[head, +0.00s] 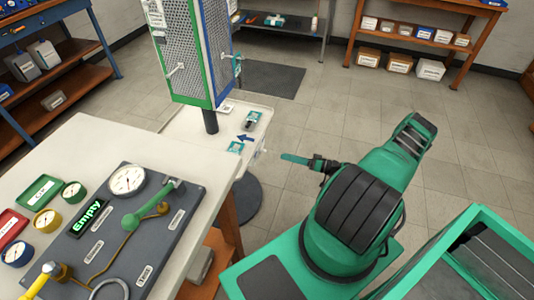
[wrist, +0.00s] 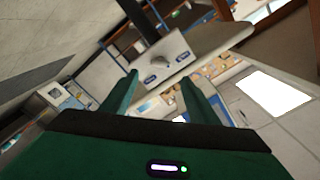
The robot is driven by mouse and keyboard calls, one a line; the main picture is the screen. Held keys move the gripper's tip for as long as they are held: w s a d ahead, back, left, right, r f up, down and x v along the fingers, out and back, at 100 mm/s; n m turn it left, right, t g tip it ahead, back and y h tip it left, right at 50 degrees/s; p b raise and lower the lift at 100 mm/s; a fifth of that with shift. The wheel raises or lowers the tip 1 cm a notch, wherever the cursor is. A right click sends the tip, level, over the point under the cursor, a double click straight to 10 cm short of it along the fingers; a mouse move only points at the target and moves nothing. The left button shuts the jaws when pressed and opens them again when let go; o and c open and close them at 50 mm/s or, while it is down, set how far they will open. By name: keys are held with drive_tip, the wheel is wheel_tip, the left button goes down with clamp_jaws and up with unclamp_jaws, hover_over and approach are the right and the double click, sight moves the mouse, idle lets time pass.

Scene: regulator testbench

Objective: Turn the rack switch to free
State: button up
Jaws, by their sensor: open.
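The rack (head: 195,50) is an upright perforated panel stand with green and blue edges, on a dark post through a white tray (head: 185,135). In the wrist view, a small grey knob (wrist: 157,63), apparently the rack switch, sits on the white front plate between two blue labels (wrist: 178,57) too small to read. Its position cannot be told for sure. My gripper (head: 290,158) is right of the tray in the head view, apart from it. In the wrist view my gripper (wrist: 162,95) is open, its fingers spread below the knob, with nothing between them.
A white table (head: 110,130) with a dark gauge board (head: 105,245) stands at the left. Small teal items (head: 253,118) and a blue arrow (head: 246,138) lie on the tray. A wooden shelf with boxes (head: 400,62) stands at the back. The tiled floor between is clear.

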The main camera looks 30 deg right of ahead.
sight(264, 151)
drive_tip(key=x, duration=1)
drive_tip(key=shift+a, duration=0.1)
drive_tip(key=c, duration=1)
